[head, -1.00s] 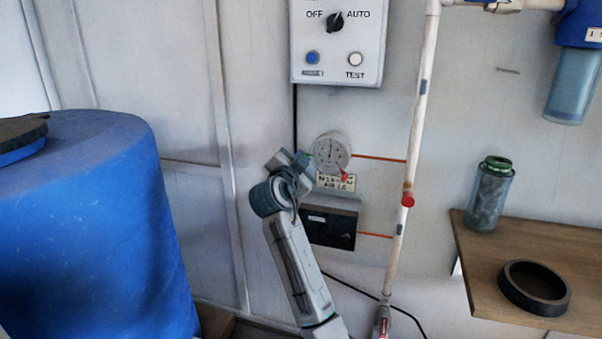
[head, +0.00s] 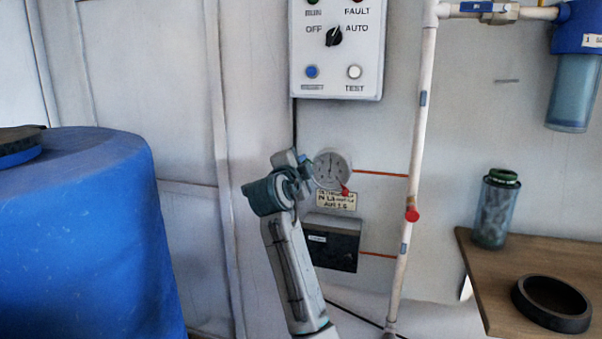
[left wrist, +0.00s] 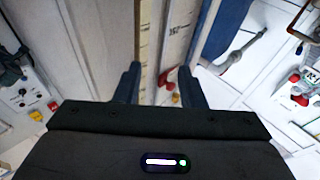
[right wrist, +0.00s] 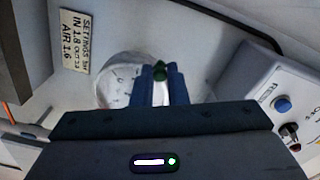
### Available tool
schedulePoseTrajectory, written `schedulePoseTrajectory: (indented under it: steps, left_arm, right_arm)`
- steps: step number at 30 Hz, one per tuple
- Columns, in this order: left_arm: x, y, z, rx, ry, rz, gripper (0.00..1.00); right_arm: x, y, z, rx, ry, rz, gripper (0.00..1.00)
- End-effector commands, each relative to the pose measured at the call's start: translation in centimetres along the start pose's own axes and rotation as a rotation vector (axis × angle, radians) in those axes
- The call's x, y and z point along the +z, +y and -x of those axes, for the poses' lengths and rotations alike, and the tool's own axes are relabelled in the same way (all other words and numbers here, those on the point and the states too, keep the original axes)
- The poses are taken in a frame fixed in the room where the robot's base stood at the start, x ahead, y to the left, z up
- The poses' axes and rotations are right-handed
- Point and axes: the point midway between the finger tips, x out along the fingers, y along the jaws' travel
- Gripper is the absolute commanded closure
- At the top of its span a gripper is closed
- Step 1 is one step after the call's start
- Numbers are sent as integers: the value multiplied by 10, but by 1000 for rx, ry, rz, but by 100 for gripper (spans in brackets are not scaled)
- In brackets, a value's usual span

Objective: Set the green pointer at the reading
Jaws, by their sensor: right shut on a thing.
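A round white dial gauge (head: 333,170) is on the wall, with a small red part at its lower right. My right gripper (head: 305,163) is at the gauge's left edge in the head view. In the right wrist view my right gripper (right wrist: 160,80) is shut on the green pointer (right wrist: 160,70), in front of the gauge face (right wrist: 117,76). The fingers hide part of the dial, so the pointer's reading cannot be told. A settings label (right wrist: 74,41) shows IN 1.8 and AIR 1.6; its other figure is unclear. My left gripper (left wrist: 160,75) is open and empty.
A control box (head: 338,45) is above the gauge and a black box (head: 333,243) below it. A white pipe (head: 420,130) with a red valve runs to the right. A blue tank (head: 80,240) stands left. A wooden shelf (head: 480,275) holds a canister and a black ring.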

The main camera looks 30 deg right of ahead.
Motion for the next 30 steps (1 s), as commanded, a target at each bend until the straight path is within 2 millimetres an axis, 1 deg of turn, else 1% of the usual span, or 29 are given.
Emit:
schedulePoseTrajectory:
  steps: [3, 9, 13, 22, 23, 24, 26, 30]
  left_arm:
    - [-14, 0, -4, 3, 84, -12, 64]
    - [-28, 0, -5, 5, 157, -21, 64]
    - [-31, 0, -6, 6, 172, -22, 64]
    - [-31, 0, -6, 6, 173, -22, 64]
    - [-31, 0, -6, 5, 173, -22, 64]
    - [-31, 0, -6, 5, 172, -22, 64]
    - [-31, 0, -6, 5, 172, -22, 64]
    - [-30, 0, -6, 5, 172, -22, 64]
  right_arm:
    - [-1, -1, 0, 0, 1, -22, 100]
    - [-2, -2, 0, 0, 1, -43, 100]
    - [-3, -2, 0, 0, 1, -47, 100]
    - [-3, -2, 0, 0, 1, -47, 100]
    - [-2, -2, 0, 0, 1, -47, 83]
    - [-2, -2, 0, 0, 1, -46, 75]
    - [-2, -2, 0, 0, 1, -46, 64]
    - [-2, -2, 0, 0, 0, -46, 64]
